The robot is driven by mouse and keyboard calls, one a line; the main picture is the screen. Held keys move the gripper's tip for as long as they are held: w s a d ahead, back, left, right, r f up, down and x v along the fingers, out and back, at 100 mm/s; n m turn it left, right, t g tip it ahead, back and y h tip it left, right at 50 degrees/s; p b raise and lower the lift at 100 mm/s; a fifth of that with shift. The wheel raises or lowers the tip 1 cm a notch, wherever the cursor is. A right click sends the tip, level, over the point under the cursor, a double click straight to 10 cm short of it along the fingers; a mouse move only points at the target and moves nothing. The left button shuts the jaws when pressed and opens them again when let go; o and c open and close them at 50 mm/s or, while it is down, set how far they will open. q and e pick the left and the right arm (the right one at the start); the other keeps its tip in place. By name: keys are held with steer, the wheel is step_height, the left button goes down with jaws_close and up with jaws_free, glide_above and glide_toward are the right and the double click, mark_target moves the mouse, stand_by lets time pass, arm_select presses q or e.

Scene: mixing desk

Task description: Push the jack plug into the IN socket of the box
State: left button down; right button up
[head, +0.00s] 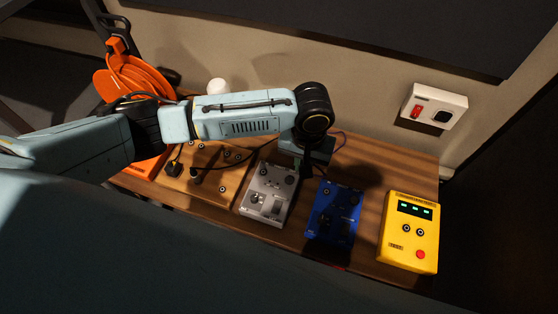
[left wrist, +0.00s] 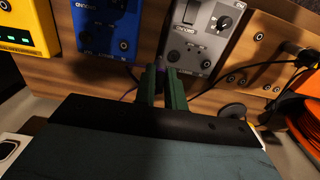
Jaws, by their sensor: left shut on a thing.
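My left gripper (head: 303,168) is above the desk, over the gap between the grey box (head: 267,195) and the blue box (head: 334,212). In the left wrist view its green fingers (left wrist: 161,80) are shut on a small dark purplish piece, apparently the jack plug (left wrist: 160,62), mostly hidden between them. A thin purple cable (left wrist: 129,95) shows beside the fingers. The grey box (left wrist: 200,40) and blue box (left wrist: 108,28) have knobs and round sockets. I cannot read which socket is IN, nor tell whether the plug touches a box. My right gripper is not in view.
A yellow box (head: 409,232) with green lights stands at the right. A wooden panel (head: 212,182) with sockets and a black plug is at the left, near an orange cable reel (head: 125,82). A wall outlet (head: 433,108) is behind. A dark cable crosses the panel.

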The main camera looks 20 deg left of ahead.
arm_select(q)
steer(key=w+d+b, duration=0.2)
steer(key=d+b, duration=0.2)
steer(key=d, duration=0.4)
steer(key=f, duration=0.2)
steer(key=f+b, duration=0.1)
steer(key=f, duration=0.4)
steer(key=shift+w+a+f, duration=0.1)
steer(key=shift+a, duration=0.2)
steer(key=shift+f+b, duration=0.25)
steer(key=shift+b, duration=0.05)
steer(key=shift+m+p, duration=0.3)
steer(key=shift+m, duration=1)
